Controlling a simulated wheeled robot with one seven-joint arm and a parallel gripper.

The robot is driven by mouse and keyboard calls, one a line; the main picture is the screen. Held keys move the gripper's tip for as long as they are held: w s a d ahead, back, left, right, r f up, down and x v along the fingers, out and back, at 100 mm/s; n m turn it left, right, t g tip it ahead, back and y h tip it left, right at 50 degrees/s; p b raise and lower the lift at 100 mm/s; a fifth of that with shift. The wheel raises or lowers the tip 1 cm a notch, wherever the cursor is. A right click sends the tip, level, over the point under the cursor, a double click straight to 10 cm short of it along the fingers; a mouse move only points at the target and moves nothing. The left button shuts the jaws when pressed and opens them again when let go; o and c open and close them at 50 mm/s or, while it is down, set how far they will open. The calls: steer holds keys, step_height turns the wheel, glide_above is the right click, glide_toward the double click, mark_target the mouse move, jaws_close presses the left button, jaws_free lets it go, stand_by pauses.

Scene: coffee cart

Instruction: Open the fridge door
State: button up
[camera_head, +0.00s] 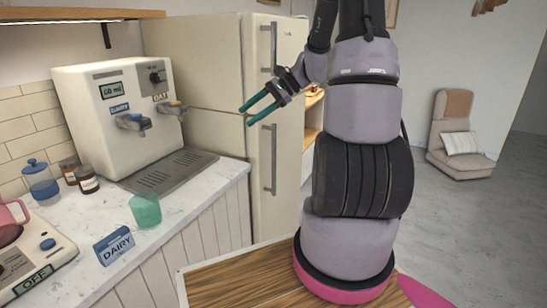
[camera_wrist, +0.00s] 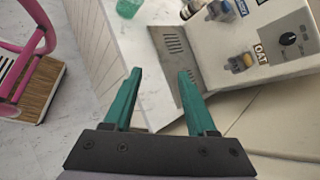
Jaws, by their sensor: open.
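The cream fridge (camera_head: 200,60) stands behind the counter's right end in the head view. It has an upper door with a vertical grey handle (camera_head: 273,48) and a lower door with a longer vertical handle (camera_head: 271,160). Both doors look shut. My gripper (camera_head: 244,117) has green fingers, open and empty, pointing left in front of the fridge at the height between the two handles. It touches neither handle. In the wrist view, my gripper (camera_wrist: 159,73) is spread over the counter edge, and no handle shows there.
A white dispenser (camera_head: 115,110) stands on the marble counter (camera_head: 190,195), left of the fridge. A green cup (camera_head: 145,210) and a blue DAIRY sign (camera_head: 114,245) are near the counter's front edge. A low chair (camera_head: 458,140) stands at the far right, with clear floor before it.

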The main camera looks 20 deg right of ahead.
steer(key=w+d+f+m+t+h, duration=0.1)
steer(key=w+d+f+m+t, duration=0.25)
steer(key=d+f+m, duration=0.45)
steer(key=w+d+f+m+t+h, duration=0.1)
steer(key=w+d+f+m+t, duration=0.15)
steer(key=d+f+t, duration=0.45)
steer(key=w+d+f+m+t, duration=0.25)
steer(key=d+f+m, duration=0.3)
steer(key=f, duration=0.55)
steer(key=x, duration=1)
steer(key=shift+a+m, duration=0.25)
steer(key=shift+m, duration=0.15)
steer(key=shift+r, duration=0.15)
jaws_close()
